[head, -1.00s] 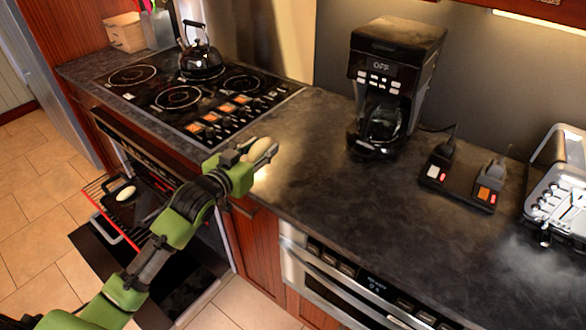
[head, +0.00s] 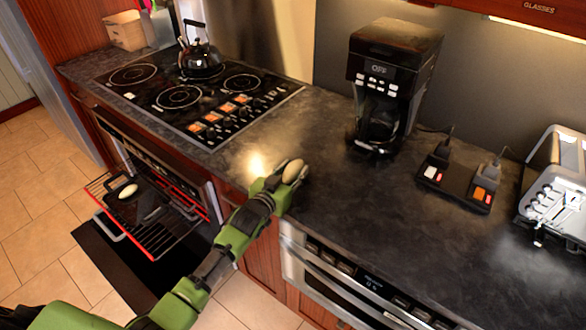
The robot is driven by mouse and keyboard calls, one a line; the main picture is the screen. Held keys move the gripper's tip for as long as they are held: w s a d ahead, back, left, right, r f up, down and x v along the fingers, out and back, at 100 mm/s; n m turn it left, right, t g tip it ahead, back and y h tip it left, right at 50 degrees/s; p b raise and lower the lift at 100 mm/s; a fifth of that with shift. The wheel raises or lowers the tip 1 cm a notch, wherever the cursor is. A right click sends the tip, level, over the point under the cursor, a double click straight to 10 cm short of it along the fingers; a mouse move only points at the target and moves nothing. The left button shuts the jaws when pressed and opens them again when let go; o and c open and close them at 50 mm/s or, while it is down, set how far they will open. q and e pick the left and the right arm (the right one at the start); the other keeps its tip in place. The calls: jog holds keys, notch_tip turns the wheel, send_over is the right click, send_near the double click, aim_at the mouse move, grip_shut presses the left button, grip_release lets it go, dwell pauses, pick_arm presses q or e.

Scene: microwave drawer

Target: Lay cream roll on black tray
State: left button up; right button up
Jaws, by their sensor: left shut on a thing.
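A cream roll (head: 293,171) is held in my left gripper (head: 287,177), which is shut on it. Both are over the front edge of the dark counter, between the stove and the coffee maker. A black tray (head: 141,208) sits on the pulled-out oven rack at the lower left, well to the left of and below the gripper. Another cream-coloured roll (head: 127,190) lies on that tray. My right gripper is out of the picture.
A kettle (head: 200,60) stands on the stove (head: 165,77). A coffee maker (head: 388,75), a small black device (head: 455,184) and a toaster (head: 557,190) stand on the counter (head: 350,205). The counter's middle is clear.

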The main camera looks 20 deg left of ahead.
pick_arm(q)
jog(key=o, duration=1.1)
jog(key=shift+f, duration=0.1)
